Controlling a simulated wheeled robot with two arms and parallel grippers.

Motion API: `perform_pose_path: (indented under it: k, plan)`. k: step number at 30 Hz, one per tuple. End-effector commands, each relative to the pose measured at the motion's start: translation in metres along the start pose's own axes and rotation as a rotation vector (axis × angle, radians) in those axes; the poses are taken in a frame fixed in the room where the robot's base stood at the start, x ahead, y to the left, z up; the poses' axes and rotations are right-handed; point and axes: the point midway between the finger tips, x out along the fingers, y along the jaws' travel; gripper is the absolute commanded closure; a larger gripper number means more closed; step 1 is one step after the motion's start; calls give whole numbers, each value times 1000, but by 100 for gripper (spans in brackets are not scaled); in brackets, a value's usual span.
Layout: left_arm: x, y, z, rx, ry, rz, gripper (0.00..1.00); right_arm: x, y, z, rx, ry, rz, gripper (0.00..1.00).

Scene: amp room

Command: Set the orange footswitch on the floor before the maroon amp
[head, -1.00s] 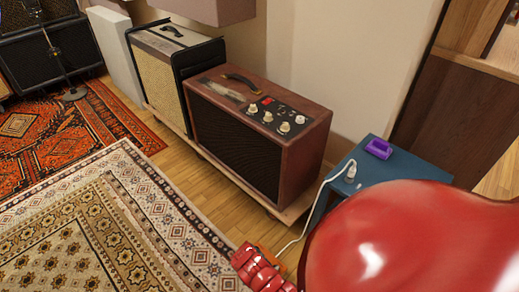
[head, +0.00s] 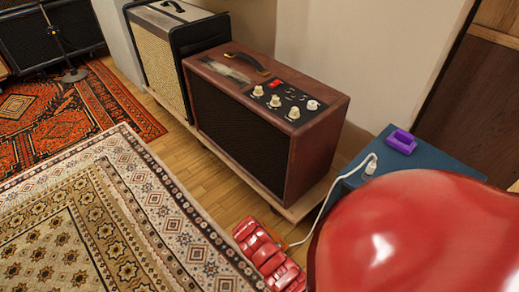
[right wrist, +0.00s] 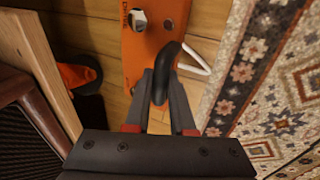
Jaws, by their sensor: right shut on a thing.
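The maroon amp (head: 262,125) stands on a low wooden board by the wall in the head view; its side and dark grille (right wrist: 22,140) show at lower left in the right wrist view. The orange footswitch (right wrist: 135,62) has a metal button and a black curved part, and it lies over the wood floor between amp and rug. My right gripper (right wrist: 162,88) is shut on the black curved part. I cannot tell whether the footswitch touches the floor. In the head view my red arm hides nearly all of it. My left gripper is out of view.
A blue cabinet (head: 434,158) with a purple object (head: 401,141) stands right of the amp, and a white cable (head: 326,204) runs down from it. A patterned rug (head: 75,220) lies before the amp. Another orange object (right wrist: 78,76) is near the board.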

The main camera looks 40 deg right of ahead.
Motion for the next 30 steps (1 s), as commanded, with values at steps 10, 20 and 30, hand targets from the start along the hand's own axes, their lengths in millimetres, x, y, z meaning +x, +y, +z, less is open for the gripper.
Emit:
perform_pose_path:
  k: [10,20,30]
  plan:
    - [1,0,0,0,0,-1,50,1,0,0,0,-1,0,55]
    - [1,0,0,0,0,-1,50,0,0,0,0,-1,0,48]
    - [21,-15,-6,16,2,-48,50,-59,2,0,-2,3,0,48]
